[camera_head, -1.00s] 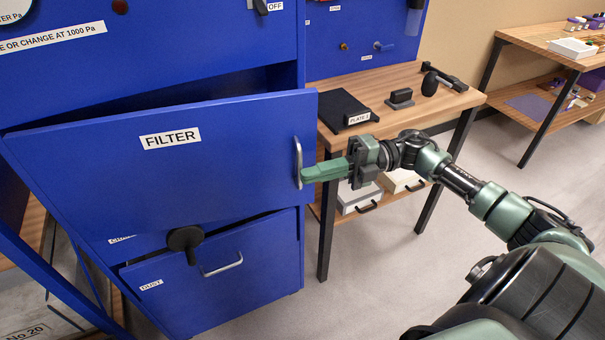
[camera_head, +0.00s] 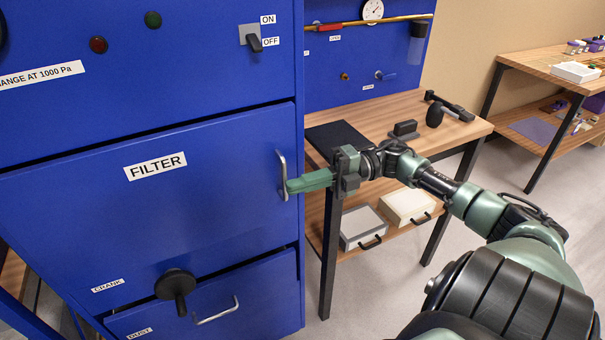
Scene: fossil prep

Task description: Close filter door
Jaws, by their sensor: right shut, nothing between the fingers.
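The blue filter door (camera_head: 215,210), labelled FILTER, stands nearly flush with the blue cabinet front, with a dark gap along its top edge. Its curved metal handle (camera_head: 281,176) is on the door's right side. My right gripper (camera_head: 290,187) is shut and empty, with its green fingertips at the handle, touching or very close to it. I cannot tell whether the tips press on the handle or the door. My left gripper is not in view.
A wooden table (camera_head: 385,115) to the right holds a black plate (camera_head: 336,138) and small dark tools. Grey floor is clear further right.

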